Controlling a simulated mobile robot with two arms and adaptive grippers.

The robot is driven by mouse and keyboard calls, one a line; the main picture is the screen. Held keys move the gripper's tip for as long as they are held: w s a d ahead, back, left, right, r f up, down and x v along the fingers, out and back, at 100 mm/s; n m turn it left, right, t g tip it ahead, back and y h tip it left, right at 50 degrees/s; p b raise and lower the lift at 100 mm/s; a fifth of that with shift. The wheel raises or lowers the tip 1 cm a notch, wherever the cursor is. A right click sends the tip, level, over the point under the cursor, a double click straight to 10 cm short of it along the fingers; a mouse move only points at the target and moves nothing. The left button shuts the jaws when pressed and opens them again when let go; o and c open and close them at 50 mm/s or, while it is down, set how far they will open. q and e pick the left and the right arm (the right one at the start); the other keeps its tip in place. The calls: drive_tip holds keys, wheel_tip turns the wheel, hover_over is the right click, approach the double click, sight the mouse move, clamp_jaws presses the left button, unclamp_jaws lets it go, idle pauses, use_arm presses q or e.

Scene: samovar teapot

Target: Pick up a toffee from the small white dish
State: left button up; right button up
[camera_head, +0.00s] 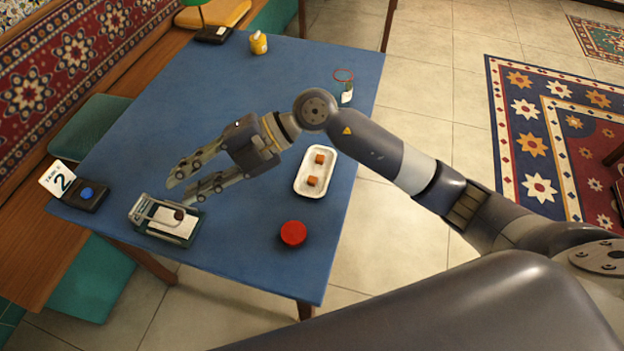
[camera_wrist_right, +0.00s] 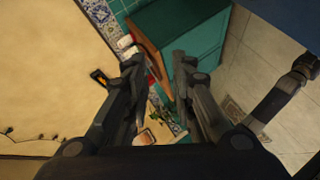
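The small white dish (camera_head: 301,185) is a rectangular tray on the blue table, right of the middle in the head view. Two orange-brown toffees lie in it, one at the far end (camera_head: 320,159) and one nearer the middle (camera_head: 313,181). My right gripper (camera_head: 179,190) is open and empty, above the table to the left of the dish, fingers pointing left. My right forearm passes just beyond the dish's far right corner in the picture. The right wrist view shows the two fingers apart (camera_wrist_right: 158,72) with no dish or toffee between them. My left gripper is not in view.
The table's middle is clear.

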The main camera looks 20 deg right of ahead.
drive_tip(key=w+d+f+h, duration=0.3)
drive_tip(key=d+f+h, duration=0.35)
drive_tip(key=d, duration=0.25)
drive_tip(key=m+h, duration=0.4)
drive_tip(key=h, duration=0.3)
hover_over(313, 178)
wheel_tip(313, 178, down, 2)
drive_tip(key=f, duration=0.4)
drive_tip(key=shift+w+d+f+p, duration=0.1)
drive_tip(key=shift+d+f+p, duration=0.1)
drive_tip(key=shift+f+p, duration=0.15)
drive_tip(key=shift+a+f+p, duration=0.2)
drive_tip(key=shift+f+p, duration=0.3)
drive_tip(key=shift+f, duration=2.4)
drive_tip(key=c, duration=0.4)
drive_tip(key=shift+o, duration=0.2)
drive_tip(key=shift+r, duration=0.1)
